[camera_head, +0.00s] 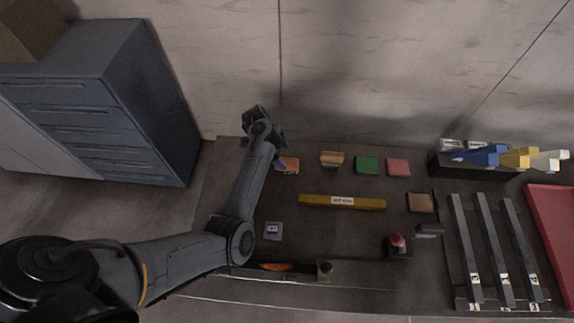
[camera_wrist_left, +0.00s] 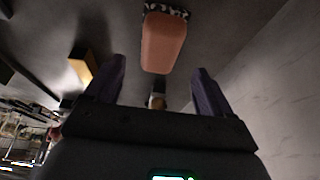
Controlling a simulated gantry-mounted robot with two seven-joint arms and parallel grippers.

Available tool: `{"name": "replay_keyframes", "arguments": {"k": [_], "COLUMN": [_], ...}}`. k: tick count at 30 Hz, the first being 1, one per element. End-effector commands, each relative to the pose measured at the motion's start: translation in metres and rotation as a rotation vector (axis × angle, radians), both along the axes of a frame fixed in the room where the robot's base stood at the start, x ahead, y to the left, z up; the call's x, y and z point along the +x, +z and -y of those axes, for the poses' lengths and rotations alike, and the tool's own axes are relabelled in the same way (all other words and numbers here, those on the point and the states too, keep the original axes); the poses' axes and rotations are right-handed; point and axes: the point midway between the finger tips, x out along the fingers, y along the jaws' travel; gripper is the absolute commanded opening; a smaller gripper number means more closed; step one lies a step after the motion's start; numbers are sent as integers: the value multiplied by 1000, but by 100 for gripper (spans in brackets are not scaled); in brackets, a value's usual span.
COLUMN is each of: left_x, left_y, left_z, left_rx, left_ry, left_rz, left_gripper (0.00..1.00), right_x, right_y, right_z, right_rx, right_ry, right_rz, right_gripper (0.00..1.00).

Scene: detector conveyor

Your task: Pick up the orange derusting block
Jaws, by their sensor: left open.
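The orange derusting block (camera_head: 289,165) lies near the back left of the dark table in the head view. In the left wrist view the block (camera_wrist_left: 163,42) is a rounded salmon-orange piece with a black-and-white patterned part at its far end. My left gripper (camera_head: 278,158) is at the block's left side in the head view, partly hidden by my wrist. In the left wrist view my left gripper (camera_wrist_left: 158,82) has its two dark fingers wide apart, with nothing between them. The block lies beyond the fingertips, roughly centred on the gap. My right gripper is not in view.
A tan-and-brown block (camera_head: 332,159), a green block (camera_head: 367,165) and a pink block (camera_head: 398,167) lie to the right. A long yellow bar (camera_head: 315,201) lies in front. A red button (camera_head: 398,240) and dark rails (camera_head: 489,235) are farther right. A wall stands behind.

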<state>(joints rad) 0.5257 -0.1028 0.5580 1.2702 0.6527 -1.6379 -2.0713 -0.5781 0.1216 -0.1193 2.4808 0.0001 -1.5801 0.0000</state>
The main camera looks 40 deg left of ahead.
Motion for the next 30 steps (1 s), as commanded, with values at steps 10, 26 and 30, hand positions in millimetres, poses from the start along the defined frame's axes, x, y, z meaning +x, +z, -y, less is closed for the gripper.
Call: {"name": "replay_keyframes", "arguments": {"k": [10,26,30], "left_x": [5,9,9], "left_y": [-36,-50,-50], "left_z": [10,15,15], "left_rx": [-3,0,0], "left_ry": [-1,0,-1], "left_rz": [0,0,0], "left_gripper": [83,83,83], "right_x": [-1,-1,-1], "right_y": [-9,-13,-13], "right_z": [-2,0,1], "right_rx": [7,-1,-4], "right_ry": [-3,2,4], "right_rz": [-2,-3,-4], "right_gripper": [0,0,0]}}
